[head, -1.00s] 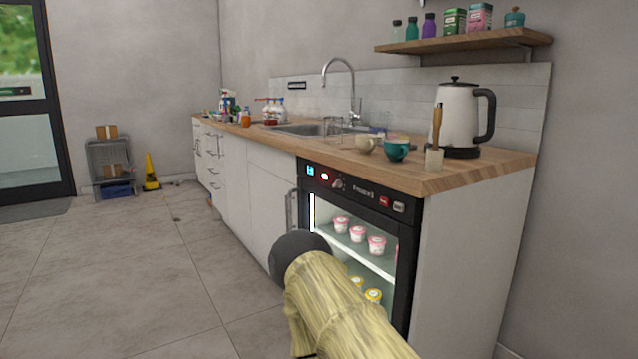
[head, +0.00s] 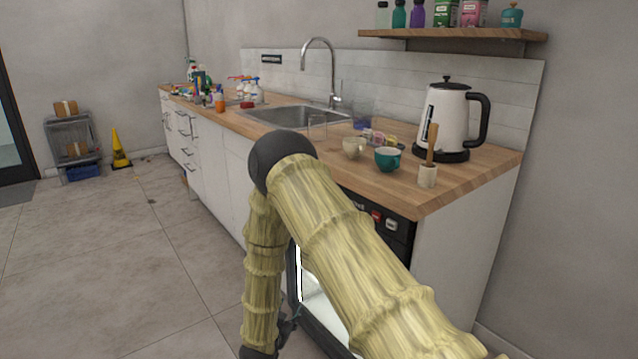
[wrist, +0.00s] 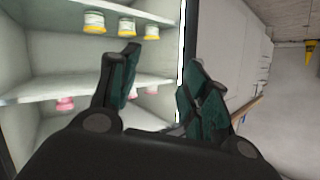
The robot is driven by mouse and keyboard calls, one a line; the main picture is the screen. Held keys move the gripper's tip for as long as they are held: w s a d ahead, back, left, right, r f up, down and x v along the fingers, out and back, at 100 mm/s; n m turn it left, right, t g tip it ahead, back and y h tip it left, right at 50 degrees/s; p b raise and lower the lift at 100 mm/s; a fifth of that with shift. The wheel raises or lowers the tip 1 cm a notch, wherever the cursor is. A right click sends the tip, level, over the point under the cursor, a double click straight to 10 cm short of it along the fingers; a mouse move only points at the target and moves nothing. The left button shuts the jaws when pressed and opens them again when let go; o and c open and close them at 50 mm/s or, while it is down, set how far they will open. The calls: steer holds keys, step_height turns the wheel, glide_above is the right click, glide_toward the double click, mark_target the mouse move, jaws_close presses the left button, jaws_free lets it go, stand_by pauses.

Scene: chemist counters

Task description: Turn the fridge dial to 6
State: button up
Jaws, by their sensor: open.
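The fridge (head: 400,235) is a dark-framed, glass-fronted unit under the counter. The right end of its black control panel, with a red and a grey button, shows in the head view. The dial is hidden behind my arm there and is not visible in the wrist view. My gripper (wrist: 163,78) is open and empty in the wrist view. It is in front of the fridge's lit interior (wrist: 75,92) and its dark frame edge, below the panel's height. In the head view only a little dark part near my forearm's lower end may belong to it.
The wooden counter (head: 450,188) above the fridge holds a white kettle (head: 447,118), a teal cup (head: 388,159), a cream cup (head: 354,148) and a pestle pot (head: 428,176). White cabinets (head: 228,160) continue leftward. The floor (head: 110,270) in front is clear.

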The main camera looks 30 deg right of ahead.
steer(key=w+d+r+m+g+h+p, duration=0.25)
steer(key=r+m, duration=0.25)
steer(key=r, duration=0.6)
steer(key=w+d+r+m+g+h+p, duration=0.2)
steer(key=r+m+g+h+p, duration=0.15)
steer(key=r, duration=0.75)
steer(key=w+d+r+m+g+h+p, duration=0.25)
steer(key=r+m, duration=0.25)
steer(key=r, duration=0.6)
steer(key=d, duration=1)
steer(key=shift+w+f+y, duration=0.3)
steer(key=shift+w+y, duration=0.05)
steer(key=shift+w, duration=0.1)
steer(key=shift+a, duration=0.1)
jaws_close()
